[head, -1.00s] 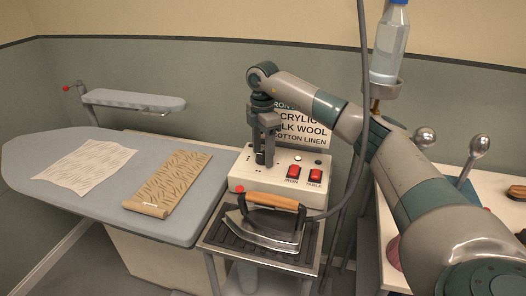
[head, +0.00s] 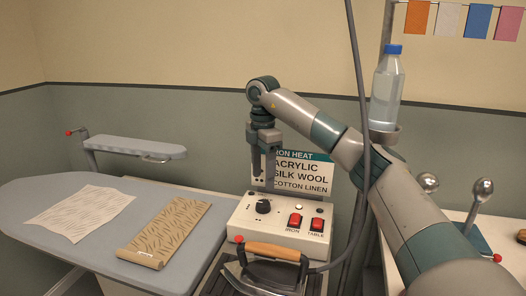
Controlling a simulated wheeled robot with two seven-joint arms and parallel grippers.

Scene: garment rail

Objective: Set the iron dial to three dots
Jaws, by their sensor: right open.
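The iron dial (head: 263,206) is a black round knob on the white control box (head: 284,226) in the middle of the head view. Its pointer and the marks around it are too small to read. My right gripper (head: 263,176) points down above the dial, with its fingers apart and empty, clear of the knob. A heat sign (head: 303,174) behind the box lists acrylic, silk, wool, cotton and linen; the gripper covers its left edge. My left gripper is not in view.
Two red switches, the iron switch (head: 295,220) and table switch (head: 317,224), sit right of the dial. The iron (head: 262,275) stands in front of the box. A hose (head: 364,100) hangs beside my right arm. A bottle (head: 388,88) stands behind it. The ironing board (head: 62,212) lies left.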

